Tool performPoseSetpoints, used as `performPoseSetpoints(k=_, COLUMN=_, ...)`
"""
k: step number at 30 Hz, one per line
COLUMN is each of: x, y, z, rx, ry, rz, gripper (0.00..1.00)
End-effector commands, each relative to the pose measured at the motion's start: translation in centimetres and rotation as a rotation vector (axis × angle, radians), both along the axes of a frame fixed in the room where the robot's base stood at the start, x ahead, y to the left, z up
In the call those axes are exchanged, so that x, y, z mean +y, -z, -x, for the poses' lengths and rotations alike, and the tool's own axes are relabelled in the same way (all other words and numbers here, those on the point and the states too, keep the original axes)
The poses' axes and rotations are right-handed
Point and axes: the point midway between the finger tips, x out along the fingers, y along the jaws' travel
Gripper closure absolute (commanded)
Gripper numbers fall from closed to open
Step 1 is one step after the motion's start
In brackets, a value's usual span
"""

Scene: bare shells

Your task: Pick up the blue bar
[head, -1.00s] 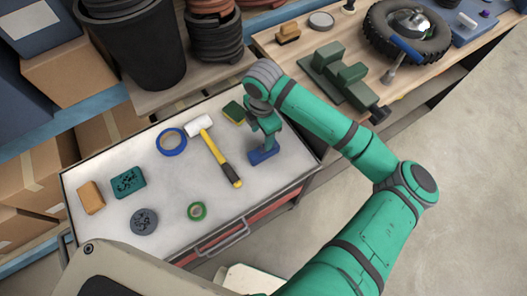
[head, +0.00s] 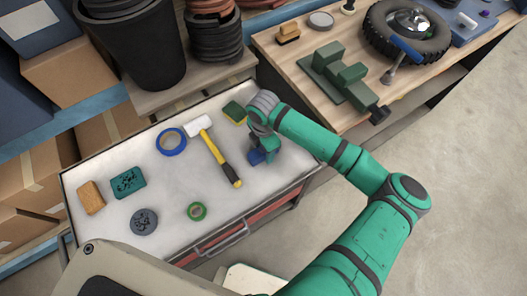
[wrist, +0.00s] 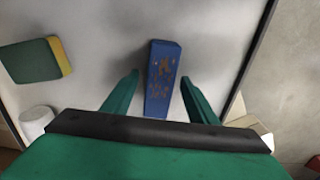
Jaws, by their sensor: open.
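The blue bar (wrist: 163,75) has brownish worn patches and lies on the white top of the tool cabinet. In the head view the blue bar (head: 257,157) shows just below my gripper (head: 262,149), which partly covers it. In the wrist view my gripper (wrist: 158,85) is open, with one green finger on each side of the bar's near part. A gap shows between each finger and the bar. Whether the fingertips touch the cabinet top cannot be told.
A green and yellow sponge (head: 235,112) and a yellow-handled hammer (head: 216,152) lie left of my gripper. The cabinet top's (head: 170,185) right edge is close to the bar.

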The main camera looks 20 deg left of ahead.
Motion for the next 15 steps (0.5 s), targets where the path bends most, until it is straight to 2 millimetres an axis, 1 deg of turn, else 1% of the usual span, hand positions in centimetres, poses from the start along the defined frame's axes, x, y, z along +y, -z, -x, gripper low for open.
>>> performPoseSetpoints(k=2, x=-0.02, y=0.41, z=-0.05, rx=-0.001, ry=0.001, rz=0.0, gripper=0.47)
performPoseSetpoints(k=7, x=-0.01, y=0.44, z=-0.06, rx=-0.002, ry=0.001, rz=-0.001, gripper=0.47)
performPoseSetpoints(k=8, x=-0.01, y=0.44, z=-0.06, rx=-0.002, ry=0.001, rz=-0.001, gripper=0.49)
performPoseSetpoints(k=9, x=-0.01, y=0.43, z=-0.06, rx=-0.002, ry=0.001, rz=-0.001, gripper=0.59)
performPoseSetpoints(k=11, x=-0.01, y=0.43, z=-0.06, rx=-0.001, ry=0.001, rz=0.0, gripper=0.73)
performPoseSetpoints(k=12, x=-0.01, y=0.43, z=-0.06, rx=-0.001, ry=0.001, rz=0.0, gripper=0.83)
performPoseSetpoints(k=14, x=-0.02, y=0.42, z=-0.06, rx=-0.001, ry=0.001, rz=0.0, gripper=0.97)
performPoseSetpoints(k=15, x=-0.02, y=0.42, z=-0.06, rx=-0.001, ry=0.001, rz=0.0, gripper=1.0)
